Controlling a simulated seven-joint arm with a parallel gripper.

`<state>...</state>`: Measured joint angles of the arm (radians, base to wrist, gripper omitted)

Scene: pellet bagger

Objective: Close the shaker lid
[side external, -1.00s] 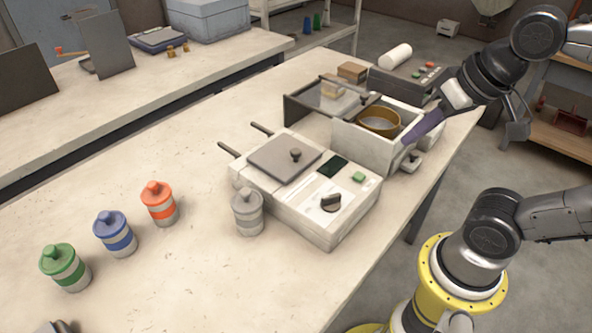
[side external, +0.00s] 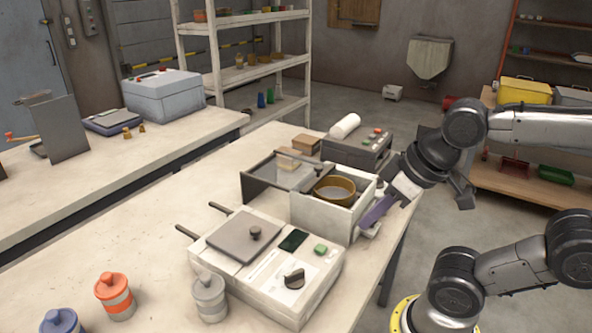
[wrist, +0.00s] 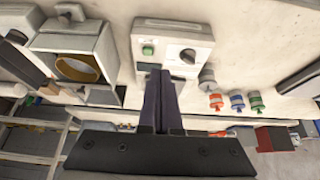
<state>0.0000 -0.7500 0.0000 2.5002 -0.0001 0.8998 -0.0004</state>
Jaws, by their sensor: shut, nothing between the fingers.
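The shaker (side external: 318,219) is a white box on the bench with a round brown sieve (side external: 345,187) in its open top. The sieve also shows in the wrist view (wrist: 92,68). The shaker lid (side external: 275,174), a see-through panel with a dark frame and dark knob (side external: 318,172), lies to the left of the sieve and leaves it uncovered. My gripper (side external: 366,223) has purple fingers, shut and empty, at the right side of the shaker. I cannot tell whether they touch it. In the wrist view the closed fingers (wrist: 158,78) point toward the bagging machine.
A white machine (side external: 265,260) with a grey plate, dial and green button stands in front of the shaker. Grey (side external: 209,297), orange (side external: 115,296) and blue (side external: 60,322) lidded jars stand near it. A grey control box (side external: 357,150) stands behind the shaker.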

